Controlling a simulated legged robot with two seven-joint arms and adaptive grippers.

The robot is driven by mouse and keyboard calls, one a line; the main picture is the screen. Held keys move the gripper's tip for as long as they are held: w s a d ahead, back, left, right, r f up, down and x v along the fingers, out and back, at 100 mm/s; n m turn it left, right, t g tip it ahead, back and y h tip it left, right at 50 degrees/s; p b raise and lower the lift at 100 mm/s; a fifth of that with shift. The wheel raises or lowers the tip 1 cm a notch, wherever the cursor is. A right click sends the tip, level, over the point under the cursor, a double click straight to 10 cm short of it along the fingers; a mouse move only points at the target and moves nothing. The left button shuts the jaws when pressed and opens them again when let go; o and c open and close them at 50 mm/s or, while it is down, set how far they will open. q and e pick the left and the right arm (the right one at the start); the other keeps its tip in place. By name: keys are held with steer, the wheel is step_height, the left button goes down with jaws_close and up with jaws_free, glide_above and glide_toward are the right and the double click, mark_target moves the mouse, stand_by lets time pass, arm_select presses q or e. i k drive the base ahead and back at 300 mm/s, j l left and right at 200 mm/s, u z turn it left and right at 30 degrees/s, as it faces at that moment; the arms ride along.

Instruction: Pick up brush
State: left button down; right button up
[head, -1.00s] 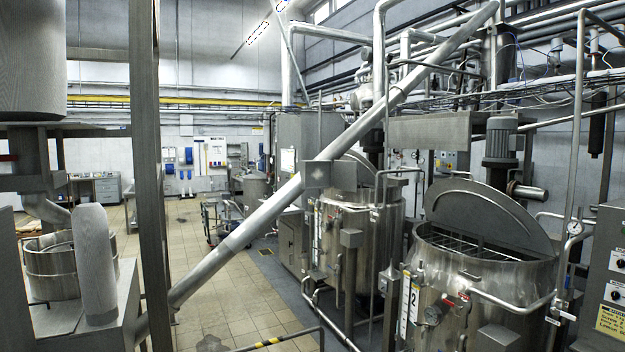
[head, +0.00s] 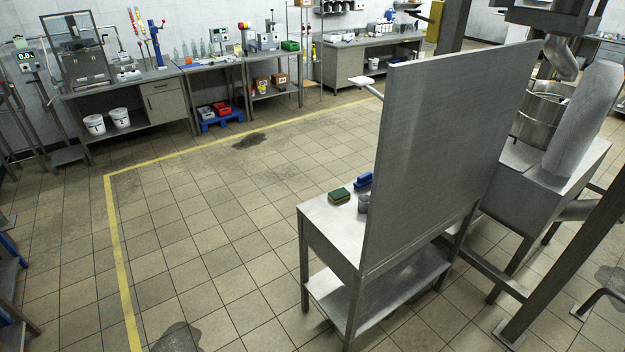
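A small blue object (head: 364,180), likely the brush, lies on a low metal table (head: 316,222) right of centre in the head view. It is too small to make out bristles or a handle. A tall upright metal panel (head: 450,140) stands along the table's right side and hides part of the tabletop. Neither of my grippers is in view.
A green and brown sponge (head: 340,196) and a small grey cup (head: 363,204) are near the blue object. A lower shelf (head: 385,300) sits beneath. The tiled floor (head: 220,240) left of the table is open. Workbenches (head: 165,105) line the back wall.

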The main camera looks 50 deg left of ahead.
mark_target(365, 181)
steer(key=u, duration=1.35)
steer(key=i+j, duration=0.35)
